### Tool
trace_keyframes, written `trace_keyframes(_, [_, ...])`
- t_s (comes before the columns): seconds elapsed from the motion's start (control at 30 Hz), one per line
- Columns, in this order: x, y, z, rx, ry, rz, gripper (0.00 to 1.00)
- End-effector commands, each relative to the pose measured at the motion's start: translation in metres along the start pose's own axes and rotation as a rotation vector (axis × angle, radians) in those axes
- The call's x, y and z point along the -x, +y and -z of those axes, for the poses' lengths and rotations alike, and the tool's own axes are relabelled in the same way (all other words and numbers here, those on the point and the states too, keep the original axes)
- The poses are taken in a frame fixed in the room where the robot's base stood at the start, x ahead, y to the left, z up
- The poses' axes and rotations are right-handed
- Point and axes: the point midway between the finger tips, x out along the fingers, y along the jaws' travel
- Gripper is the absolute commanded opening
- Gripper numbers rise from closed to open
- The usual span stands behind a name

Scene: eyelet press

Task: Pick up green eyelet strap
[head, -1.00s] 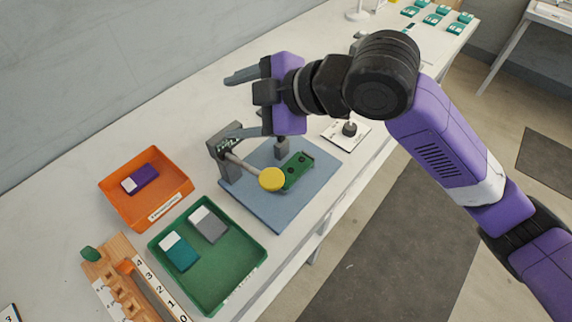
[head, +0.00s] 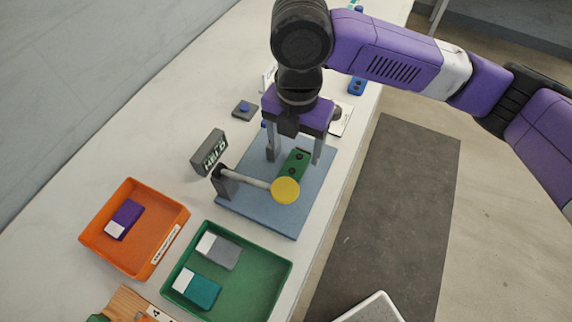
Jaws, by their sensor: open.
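The green eyelet strap (head: 295,164) lies on the blue-grey base of the eyelet press (head: 262,217), with dark holes showing along it. The yellow knob (head: 285,190) on the press lever covers or hides its near end. My gripper (head: 294,161) points down over the press, its two grey fingers spread on either side of the strap's far part. The fingers are open and hold nothing. I cannot tell how far the fingertips are above the base.
The press lever (head: 250,180) and a dark display block (head: 209,152) stand left of the strap. An orange tray (head: 178,220) with a purple-white block and a green tray (head: 262,292) with grey and teal blocks stand nearer. A small dark pad (head: 244,110) lies behind.

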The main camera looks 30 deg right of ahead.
Motion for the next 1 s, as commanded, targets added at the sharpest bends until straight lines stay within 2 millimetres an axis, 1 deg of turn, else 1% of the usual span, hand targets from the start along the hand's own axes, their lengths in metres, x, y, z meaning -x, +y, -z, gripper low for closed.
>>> trace_keyframes(0.1, [-0.013, 0.0, 0.001, -0.001, 0.002, 0.0, 0.71])
trace_keyframes(0.27, [-0.028, 0.001, 0.001, -0.002, 0.001, -0.001, 0.71])
trace_keyframes(0.5, [-0.062, 0.002, 0.003, -0.002, 0.002, -0.002, 0.71])
trace_keyframes(0.63, [-0.069, 0.002, 0.003, -0.001, 0.001, -0.003, 0.71])
trace_keyframes(0.83, [-0.07, 0.002, 0.003, -0.001, 0.001, -0.003, 0.71])
trace_keyframes(0.87, [-0.07, 0.002, 0.003, -0.001, 0.001, -0.003, 0.67])
trace_keyframes(1.0, [-0.07, 0.002, 0.003, -0.001, 0.001, -0.004, 0.4])
